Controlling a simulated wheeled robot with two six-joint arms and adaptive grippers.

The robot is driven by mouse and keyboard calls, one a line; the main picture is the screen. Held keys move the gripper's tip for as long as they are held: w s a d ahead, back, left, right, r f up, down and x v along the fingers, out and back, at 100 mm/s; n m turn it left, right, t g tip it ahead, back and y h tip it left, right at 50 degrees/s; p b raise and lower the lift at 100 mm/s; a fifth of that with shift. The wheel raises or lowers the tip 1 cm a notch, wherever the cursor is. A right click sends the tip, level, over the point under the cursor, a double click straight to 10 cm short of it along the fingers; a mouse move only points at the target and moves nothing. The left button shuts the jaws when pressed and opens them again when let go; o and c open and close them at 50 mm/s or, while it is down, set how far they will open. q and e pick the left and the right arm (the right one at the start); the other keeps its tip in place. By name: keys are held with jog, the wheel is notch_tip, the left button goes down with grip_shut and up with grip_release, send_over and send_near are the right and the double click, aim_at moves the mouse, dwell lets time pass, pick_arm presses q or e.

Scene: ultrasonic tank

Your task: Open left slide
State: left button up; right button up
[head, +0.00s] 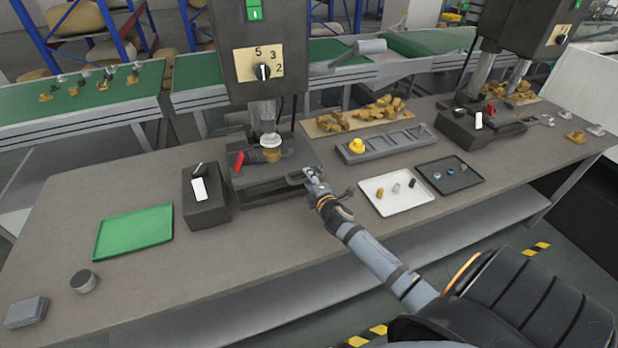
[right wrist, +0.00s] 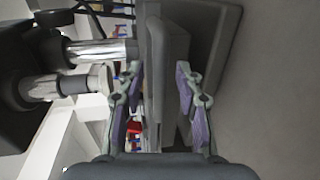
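The left slide (head: 275,192) is a dark grey plate low in the front of the left press (head: 258,65). A brass-coloured piece with a white top (head: 271,150) sits above it, under the press's metal ram. My right gripper (head: 312,178) is at the slide's right front end. In the right wrist view, my right gripper (right wrist: 158,75) is open, with its two fingers on either side of an upright grey bar (right wrist: 156,62), which seems to be part of the slide. Gaps show beside the bar. My left gripper is not in view.
A green tray (head: 133,231) lies farther left. A white tray with small parts (head: 412,203) and a dark tray (head: 462,181) lie to the right.

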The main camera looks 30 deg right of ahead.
jog(key=shift+w, duration=0.25)
jog(key=shift+c, duration=0.2)
jog(key=shift+f, duration=0.1)
grip_shut()
